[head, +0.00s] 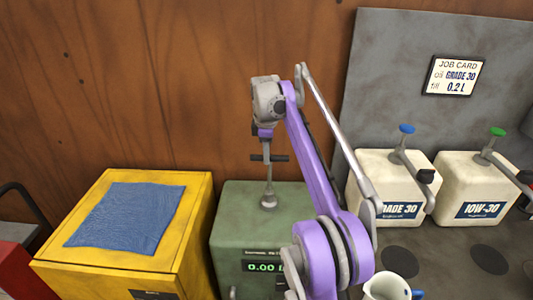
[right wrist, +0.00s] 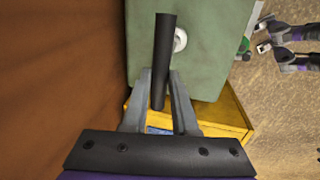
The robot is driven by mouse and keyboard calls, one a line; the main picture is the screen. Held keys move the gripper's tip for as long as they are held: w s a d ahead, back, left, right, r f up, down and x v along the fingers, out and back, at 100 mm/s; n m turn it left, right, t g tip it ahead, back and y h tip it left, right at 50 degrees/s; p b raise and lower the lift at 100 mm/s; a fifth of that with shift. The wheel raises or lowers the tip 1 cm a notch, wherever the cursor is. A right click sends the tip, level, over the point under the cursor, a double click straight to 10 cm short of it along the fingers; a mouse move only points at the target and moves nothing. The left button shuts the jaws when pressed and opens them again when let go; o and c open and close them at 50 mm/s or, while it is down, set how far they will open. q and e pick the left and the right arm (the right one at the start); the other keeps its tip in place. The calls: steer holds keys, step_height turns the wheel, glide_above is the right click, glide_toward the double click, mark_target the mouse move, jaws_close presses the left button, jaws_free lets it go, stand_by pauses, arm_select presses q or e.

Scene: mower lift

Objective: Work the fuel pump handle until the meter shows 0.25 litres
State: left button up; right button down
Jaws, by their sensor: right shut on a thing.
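The green fuel pump box (head: 230,215) stands against the wooden wall, and its meter (head: 265,267) reads 0.00, partly covered by my right arm. A grey rod rises from the box top to a dark crossbar handle (head: 281,158). My right gripper (head: 267,146) is above the box, pointing down at the handle. In the right wrist view its fingers (right wrist: 160,95) are shut on the black handle bar (right wrist: 164,45), with the green box (right wrist: 205,45) behind. The handle stands well above the box top. My left gripper cannot be made out.
A yellow cabinet (head: 190,220) with a blue cloth (head: 125,217) stands left of the pump. Two white oil cans (head: 375,175) (head: 465,178) stand at right under a job card (head: 455,76). A white jug (head: 387,288) is at the front.

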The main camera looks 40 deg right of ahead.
stand_by(0.9)
step_height(320, 180, down, 10)
steer(key=b, duration=0.3)
steer(key=shift+s+f, duration=0.1)
steer(key=shift+f, duration=0.15)
arm_select(q)
steer(key=f, duration=0.1)
steer(key=s+f, duration=0.1)
steer(key=f, duration=0.2)
steer(key=shift+s+a+f, duration=0.1)
steer(key=shift+s+f, duration=0.05)
steer(key=shift+s, duration=0.1)
arm_select(e)
steer(key=c, duration=0.7)
jaws_free()
arm_select(q)
steer(key=shift+w+r+p, duration=0.2)
steer(key=shift+r+p, duration=0.15)
steer(key=shift+r, duration=0.2)
steer(key=shift+w+r+p, duration=0.15)
steer(key=shift+r+p, duration=0.2)
steer(key=shift+r, duration=0.15)
arm_select(e)
steer(key=r, duration=0.3)
steer(key=s+a+r, duration=0.1)
steer(key=r, duration=0.6)
steer(key=shift+s+a+r, duration=0.2)
steer(key=shift+s+r, duration=0.05)
steer(key=shift+r, duration=0.1)
